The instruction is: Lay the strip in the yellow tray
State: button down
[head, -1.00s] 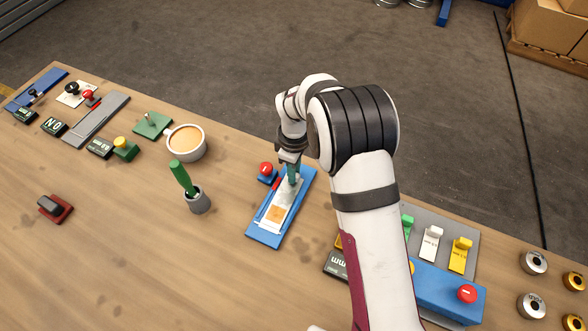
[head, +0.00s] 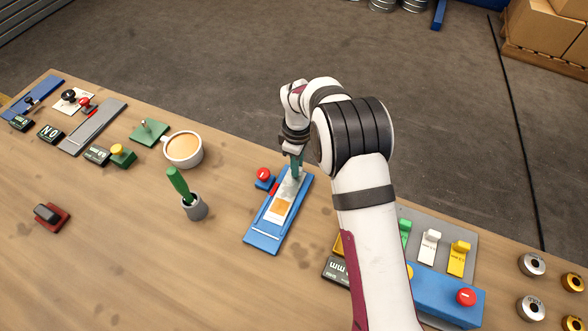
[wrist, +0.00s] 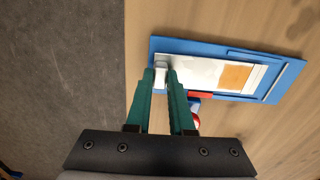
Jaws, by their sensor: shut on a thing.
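The strip (head: 284,206) is a flat white piece with an orange patch, lying on a long blue board (head: 262,241). The strip also shows in the wrist view (wrist: 203,73), with the blue board (wrist: 285,88) around it. My gripper (head: 296,172) is at the strip's far end. In the wrist view, my gripper's green fingers (wrist: 161,80) close around a pale block at that end. The strip looks flat along the board; I cannot tell if it is slightly raised. No yellow tray is clearly visible; a yellow edge (head: 347,241) shows partly hidden behind my arm.
A red button (head: 263,174) on a blue base stands left of the board. A cup (head: 183,150) and a grey holder with a green handle (head: 194,207) stand further left. A switch panel (head: 431,240) and blue box (head: 447,293) are right of my arm.

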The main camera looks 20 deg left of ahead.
jog(key=shift+w+r, duration=0.1)
jog(key=shift+w, duration=0.85)
notch_tip(320, 180, up, 7)
jog(key=d, duration=2)
jog(key=shift+s+a+f, duration=0.1)
jog(key=shift+f, duration=1.85)
jog(key=shift+a+f, duration=0.1)
jog(key=shift+f, duration=1.85)
